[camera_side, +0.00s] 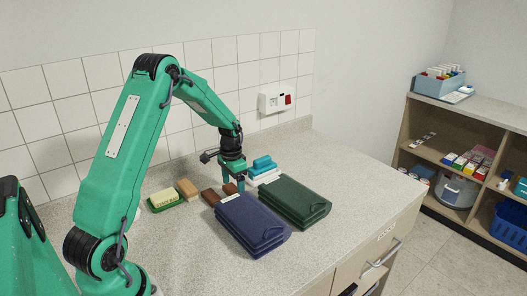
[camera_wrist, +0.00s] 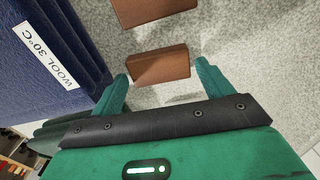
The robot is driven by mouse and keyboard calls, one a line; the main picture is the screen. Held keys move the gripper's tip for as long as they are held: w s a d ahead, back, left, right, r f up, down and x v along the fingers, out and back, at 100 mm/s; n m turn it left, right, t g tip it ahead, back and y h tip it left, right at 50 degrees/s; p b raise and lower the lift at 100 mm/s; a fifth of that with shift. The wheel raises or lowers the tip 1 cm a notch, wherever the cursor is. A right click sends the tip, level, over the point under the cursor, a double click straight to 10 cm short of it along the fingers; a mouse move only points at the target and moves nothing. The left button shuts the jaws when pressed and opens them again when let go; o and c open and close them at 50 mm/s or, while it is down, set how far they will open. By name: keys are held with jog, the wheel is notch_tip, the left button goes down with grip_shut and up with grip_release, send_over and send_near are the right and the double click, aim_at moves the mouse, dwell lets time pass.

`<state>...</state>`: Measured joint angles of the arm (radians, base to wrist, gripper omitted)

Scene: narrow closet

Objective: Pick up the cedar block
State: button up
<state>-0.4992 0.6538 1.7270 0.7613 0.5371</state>
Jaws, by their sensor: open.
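Two reddish-brown blocks, cedar-coloured, lie on the speckled counter; I cannot tell them apart by colour. The nearer cedar block (camera_wrist: 160,66) appears between my fingertips in the wrist view, with a gap on both sides; it is partly hidden beneath my gripper (camera_side: 232,181) in the side view (camera_side: 230,189). The other brown block (camera_wrist: 150,10) lies apart from it, cut by the top edge of the wrist view; it is to the left in the side view (camera_side: 210,197). My gripper (camera_wrist: 161,72) is open and empty, pointing down.
A navy folded item (camera_side: 250,222) labelled "WOOL 30°C" lies close beside the blocks, with a dark green one (camera_side: 295,200) beyond. A tan block (camera_side: 187,188) and a yellow bar on a green dish (camera_side: 165,205) are left. A blue-topped item (camera_side: 263,164) stands behind. The counter's right is clear.

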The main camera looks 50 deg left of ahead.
aim_at(233, 189)
jog(key=shift+f, duration=0.55)
jog(key=shift+c, duration=0.2)
jog(key=c, duration=0.7)
jog(key=shift+r, duration=0.1)
notch_tip(233, 189, up, 10)
dwell(0.6)
